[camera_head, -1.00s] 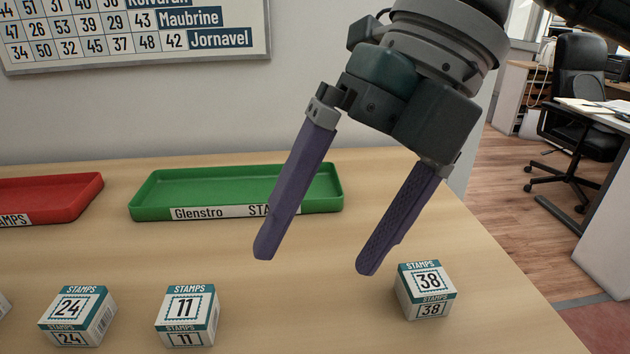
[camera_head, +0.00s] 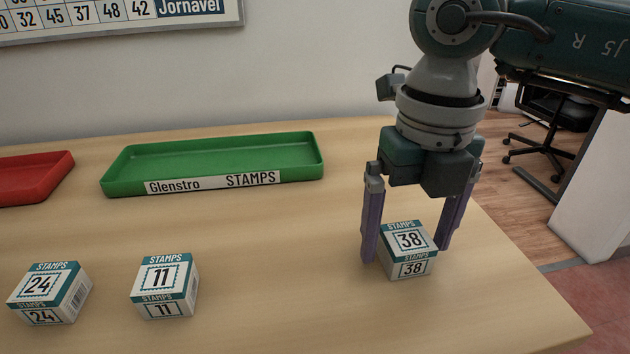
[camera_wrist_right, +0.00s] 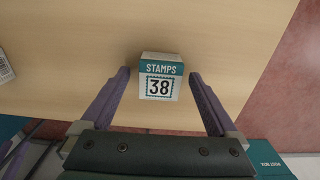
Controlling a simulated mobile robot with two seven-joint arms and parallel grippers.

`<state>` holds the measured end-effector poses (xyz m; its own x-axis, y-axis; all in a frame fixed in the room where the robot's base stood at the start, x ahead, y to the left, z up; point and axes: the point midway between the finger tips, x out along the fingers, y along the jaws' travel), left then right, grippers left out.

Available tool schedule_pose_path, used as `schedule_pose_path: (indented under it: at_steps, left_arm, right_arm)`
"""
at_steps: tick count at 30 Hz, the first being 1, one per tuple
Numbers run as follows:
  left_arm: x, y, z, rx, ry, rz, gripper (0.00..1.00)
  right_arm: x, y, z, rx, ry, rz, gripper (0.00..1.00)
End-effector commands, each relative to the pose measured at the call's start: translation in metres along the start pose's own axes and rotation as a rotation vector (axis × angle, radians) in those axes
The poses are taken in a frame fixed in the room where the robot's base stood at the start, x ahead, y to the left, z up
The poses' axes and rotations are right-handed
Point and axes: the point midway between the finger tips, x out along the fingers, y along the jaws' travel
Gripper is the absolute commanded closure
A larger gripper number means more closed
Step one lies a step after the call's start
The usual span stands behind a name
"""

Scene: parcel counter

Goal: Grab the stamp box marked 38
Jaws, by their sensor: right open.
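The stamp box marked 38 (camera_head: 408,262) is a small white and teal box on the counter near its right edge. My right gripper (camera_head: 405,252) is open, pointing down, with one purple finger on each side of the box. In the right wrist view the box (camera_wrist_right: 160,84) lies between and slightly beyond the spread fingertips (camera_wrist_right: 160,75). A gap shows beside the box there, and I see no firm contact. My left gripper is in neither view.
Stamp boxes marked 11 (camera_head: 165,287) and 24 (camera_head: 49,293) stand to the left on the counter (camera_head: 270,310). A green Glenstro tray (camera_head: 215,160) and a red tray (camera_head: 35,178) lie behind. The counter's right edge is close to box 38.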

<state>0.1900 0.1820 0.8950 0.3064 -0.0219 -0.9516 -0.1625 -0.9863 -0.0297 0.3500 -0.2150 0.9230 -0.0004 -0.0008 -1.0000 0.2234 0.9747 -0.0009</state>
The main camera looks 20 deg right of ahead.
Motion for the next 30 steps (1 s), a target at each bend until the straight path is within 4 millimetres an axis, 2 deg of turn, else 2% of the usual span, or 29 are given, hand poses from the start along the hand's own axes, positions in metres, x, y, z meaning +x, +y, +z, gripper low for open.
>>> schedule_pose_path:
  at_steps: [8, 30]
  left_arm:
    - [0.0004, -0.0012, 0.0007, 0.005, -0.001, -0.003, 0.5]
    - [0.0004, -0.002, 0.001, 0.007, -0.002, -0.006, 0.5]
  right_arm:
    - [0.0043, -0.0001, 0.0, 0.0, 0.0, 0.0, 0.05]
    - [0.0038, 0.0001, 0.0001, 0.0, 0.0, 0.001, 0.88]
